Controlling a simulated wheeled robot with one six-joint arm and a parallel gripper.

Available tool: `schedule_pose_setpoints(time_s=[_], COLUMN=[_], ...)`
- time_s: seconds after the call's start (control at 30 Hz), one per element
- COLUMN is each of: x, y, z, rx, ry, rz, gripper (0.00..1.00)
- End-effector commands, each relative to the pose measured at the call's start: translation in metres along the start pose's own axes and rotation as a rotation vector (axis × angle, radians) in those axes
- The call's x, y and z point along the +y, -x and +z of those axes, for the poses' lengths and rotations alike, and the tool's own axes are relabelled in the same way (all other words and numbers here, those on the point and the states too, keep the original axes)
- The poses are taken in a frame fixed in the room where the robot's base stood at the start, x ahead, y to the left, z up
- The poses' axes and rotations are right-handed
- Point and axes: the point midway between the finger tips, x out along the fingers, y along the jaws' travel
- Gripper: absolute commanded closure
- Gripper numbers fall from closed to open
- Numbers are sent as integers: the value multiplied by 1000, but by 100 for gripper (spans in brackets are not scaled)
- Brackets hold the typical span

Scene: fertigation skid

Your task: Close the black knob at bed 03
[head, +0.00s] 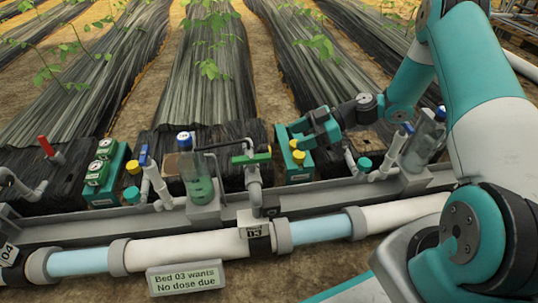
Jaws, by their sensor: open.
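The tag 03 (255,231) hangs on the white pipe at the centre. Above it stands a riser with a green handle (250,158), and a small dark part (270,206) sits low beside the riser. I cannot tell whether this part is the black knob; no black knob shows clearly. A sign (186,278) reads "Bed 03 wants No dose due". My gripper (301,133) is open, right of the green handle and above or just behind a teal box (299,175) with yellow caps (298,157). I cannot tell whether it touches them.
A clear bottle with green liquid (196,182) and a blue-handled valve (145,160) stand left of the riser. Further left are gauges (97,172) and a red handle (46,146). Another bottle (424,140) stands right, near my arm. Covered beds (205,70) lie behind.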

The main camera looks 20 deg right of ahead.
Motion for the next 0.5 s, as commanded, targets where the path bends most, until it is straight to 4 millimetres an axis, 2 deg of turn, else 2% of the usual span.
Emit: schedule_pose_setpoints(time_s=[0.03, 0.2, 0.4, 0.5], x=[-1, -1, -1, -1], y=[-16, -53, -82, -90], z=[5, 5, 3, 2], rx=[0, 0, 0, 0], ry=[1, 1, 1, -1], rz=[-6, -4, -3, -2], gripper=[40, 40, 40, 40])
